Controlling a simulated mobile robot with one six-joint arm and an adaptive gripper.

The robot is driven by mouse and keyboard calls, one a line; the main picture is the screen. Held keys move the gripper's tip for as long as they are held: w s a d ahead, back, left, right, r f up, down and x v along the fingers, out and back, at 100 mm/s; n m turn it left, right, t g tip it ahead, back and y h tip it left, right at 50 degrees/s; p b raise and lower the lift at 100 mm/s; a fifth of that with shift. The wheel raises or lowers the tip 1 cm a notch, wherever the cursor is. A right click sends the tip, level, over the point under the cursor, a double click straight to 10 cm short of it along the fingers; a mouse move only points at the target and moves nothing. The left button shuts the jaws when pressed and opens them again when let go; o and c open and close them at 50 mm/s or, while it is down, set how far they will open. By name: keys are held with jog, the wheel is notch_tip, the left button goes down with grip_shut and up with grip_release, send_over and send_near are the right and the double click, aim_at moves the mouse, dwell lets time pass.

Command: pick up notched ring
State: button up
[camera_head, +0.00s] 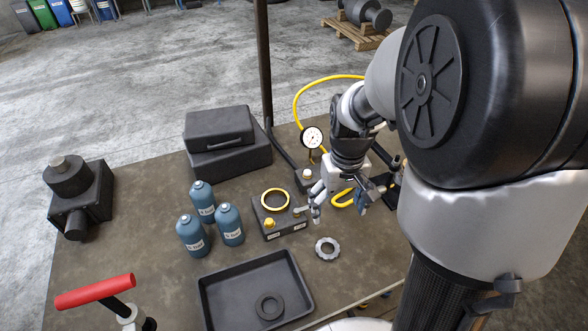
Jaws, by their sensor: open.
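The notched ring (328,248) is a light grey metal ring with notches around its rim. It lies flat on the brown table (158,282), right of the black tray. My gripper (338,207) hangs above the table, up and slightly right of the ring in the view. Its fingers are apart with nothing visible between them, and it does not touch the ring. My arm comes in from the right and hides part of the table behind it.
A black tray (204,299) holds a dark ring (269,306). A dark block (284,219) with a brass ring (275,200) stands near my gripper. Several blue bottles (193,236), a dial gauge (312,138), a yellow hose (297,101) and a black case (219,130) are around.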

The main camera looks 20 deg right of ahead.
jog(key=b, duration=0.3)
send_over(327, 250)
jog(key=f, duration=1.1)
jog(key=shift+s+d+f, duration=0.1)
jog(key=shift+s+d, duration=0.2)
jog(key=shift+d, duration=0.05)
jog(key=shift+w+a+f+b, duration=0.1)
jog(key=shift+f+b, duration=0.25)
jog(key=shift+f, duration=0.65)
jog(key=shift+w+a+f+b, duration=0.15)
jog(key=shift+f+b, duration=0.15)
jog(key=shift+f, duration=0.7)
jog(key=shift+w+a+f+b, duration=0.1)
jog(key=shift+f+b, duration=0.25)
jog(key=shift+f, duration=0.65)
jog(key=shift+r, duration=0.1)
jog(key=c, duration=1.3)
